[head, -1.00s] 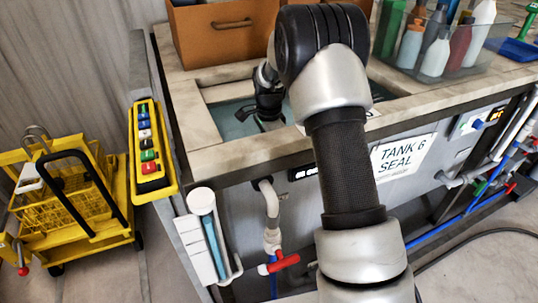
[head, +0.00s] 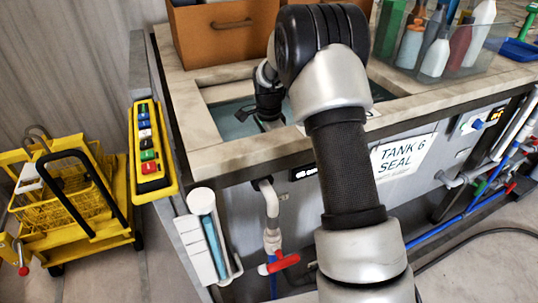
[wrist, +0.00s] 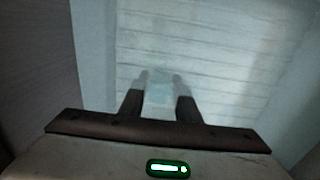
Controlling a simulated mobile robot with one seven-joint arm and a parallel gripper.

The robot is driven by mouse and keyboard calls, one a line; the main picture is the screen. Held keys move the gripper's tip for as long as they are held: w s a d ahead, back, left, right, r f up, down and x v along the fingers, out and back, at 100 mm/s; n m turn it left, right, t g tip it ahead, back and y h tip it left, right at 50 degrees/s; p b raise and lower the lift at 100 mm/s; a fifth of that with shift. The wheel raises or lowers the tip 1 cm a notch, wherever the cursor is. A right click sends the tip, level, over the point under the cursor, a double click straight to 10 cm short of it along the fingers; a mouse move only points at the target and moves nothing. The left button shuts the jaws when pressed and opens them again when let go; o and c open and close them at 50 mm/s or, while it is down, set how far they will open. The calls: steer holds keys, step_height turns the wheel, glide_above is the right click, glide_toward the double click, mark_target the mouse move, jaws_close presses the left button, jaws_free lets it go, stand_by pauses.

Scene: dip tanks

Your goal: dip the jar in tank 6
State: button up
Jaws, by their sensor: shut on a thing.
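Tank 6 (head: 224,123) is the open basin of pale blue liquid set in the stone-topped counter, above a "TANK 6 SEAL" sign (head: 404,158). My gripper (head: 266,122) reaches down into the tank opening. In the wrist view my gripper (wrist: 161,82) is shut on a pale, see-through jar (wrist: 160,95). The finger bases look dark, while the fingertips and the jar look washed out, as if under the liquid. The jar cannot be made out in the head view, and its lower part is hard to see in the wrist view.
A brown drawer box (head: 225,33) stands behind the tank. A clear bin of bottles (head: 446,60) stands at the right. A yellow button panel (head: 150,150) is fixed at the counter's left end, near a yellow cart (head: 75,200). Stone rims surround the tank opening.

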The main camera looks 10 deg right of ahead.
step_height(320, 180, up, 18)
steer(key=p, duration=1.2)
steer(key=shift+r+p, duration=0.25)
steer(key=shift+p, duration=0.05)
stand_by(0.3)
stand_by(1.8)
step_height(320, 180, up, 10)
steer(key=p, duration=0.3)
steer(key=shift+p, duration=0.4)
stand_by(0.6)
